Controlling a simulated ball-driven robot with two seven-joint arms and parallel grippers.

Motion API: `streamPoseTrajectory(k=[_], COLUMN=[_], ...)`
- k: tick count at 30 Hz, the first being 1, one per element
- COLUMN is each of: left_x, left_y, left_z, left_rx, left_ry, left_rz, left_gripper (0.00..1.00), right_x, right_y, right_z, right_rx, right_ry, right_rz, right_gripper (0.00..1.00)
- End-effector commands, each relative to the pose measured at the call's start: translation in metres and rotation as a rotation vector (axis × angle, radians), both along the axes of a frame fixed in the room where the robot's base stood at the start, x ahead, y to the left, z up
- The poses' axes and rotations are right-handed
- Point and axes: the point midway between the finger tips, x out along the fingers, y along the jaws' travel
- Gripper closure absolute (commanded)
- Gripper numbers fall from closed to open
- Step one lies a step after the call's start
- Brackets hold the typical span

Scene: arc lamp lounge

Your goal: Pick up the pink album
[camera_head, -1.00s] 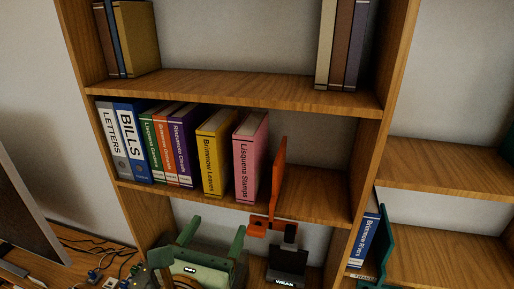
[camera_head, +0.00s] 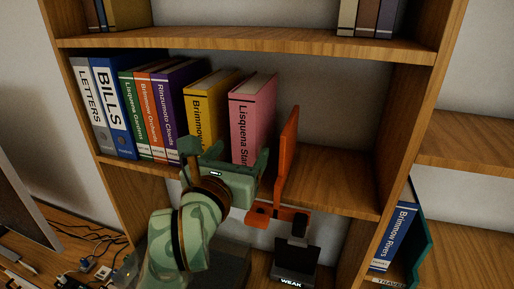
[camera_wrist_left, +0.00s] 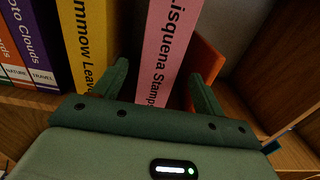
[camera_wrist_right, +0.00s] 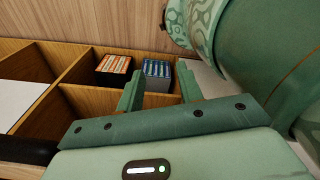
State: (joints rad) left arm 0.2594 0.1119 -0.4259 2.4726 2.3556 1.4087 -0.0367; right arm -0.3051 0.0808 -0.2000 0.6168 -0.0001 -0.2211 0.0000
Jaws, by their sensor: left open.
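The pink album (camera_head: 252,112), labelled Lisquena Stamps, stands upright on the middle shelf, between the yellow album and an orange bookend. In the left wrist view the pink album (camera_wrist_left: 161,55) shows between the two fingers. My left gripper (camera_head: 226,158) is open in front of the lower part of its spine, one finger to each side in the picture. I cannot tell whether the fingers touch it. My right gripper (camera_wrist_right: 160,92) shows only in the right wrist view. Its fingers are apart and nothing is held; compartments with small boxes lie beyond it.
A yellow album (camera_head: 204,98) stands close left of the pink one, with purple, orange, green, blue and white volumes further left. The orange bookend (camera_head: 288,150) stands close on the right. The shelf (camera_head: 338,180) right of it is bare.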

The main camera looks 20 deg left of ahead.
Motion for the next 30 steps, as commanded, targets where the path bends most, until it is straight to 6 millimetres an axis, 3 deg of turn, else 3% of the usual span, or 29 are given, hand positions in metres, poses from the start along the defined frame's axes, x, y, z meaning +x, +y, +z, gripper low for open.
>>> streamPoseTrajectory(k=[1, 3, 5, 11, 19, 28, 30], left_x=[0.005, 0.011, 0.022, 0.039, 0.08, 0.088, 0.088], left_y=[-0.001, -0.001, -0.002, -0.002, -0.002, -0.002, -0.002], left_z=[-0.007, -0.005, 0.0, 0.002, 0.002, 0.001, 0.001], left_rx=[-0.003, -0.001, 0.002, 0.0, 0.0, 0.0, 0.0], left_ry=[-0.005, -0.002, 0.003, 0.002, 0.002, 0.0, 0.001], left_rz=[-0.002, -0.006, -0.004, -0.004, -0.004, -0.005, -0.005], left_gripper=[0.29, 0.29, 0.29, 0.29, 0.29, 0.29, 0.46], right_x=[0.002, 0.005, 0.007, 0.006, 0.005, 0.005, 0.005], right_y=[0.0, 0.0, 0.0, 0.0, 0.0, 0.0, 0.0], right_z=[-0.018, -0.026, -0.016, -0.013, -0.004, -0.004, -0.004], right_rx=[0.0, 0.0, 0.0, 0.0, 0.001, 0.001, 0.001], right_ry=[-0.003, -0.006, -0.009, -0.009, -0.009, -0.009, -0.009], right_rz=[0.0, 0.0, 0.0, -0.001, -0.001, -0.001, -0.001], right_gripper=[0.64, 0.64, 0.64, 0.64, 0.64, 0.64, 0.64])
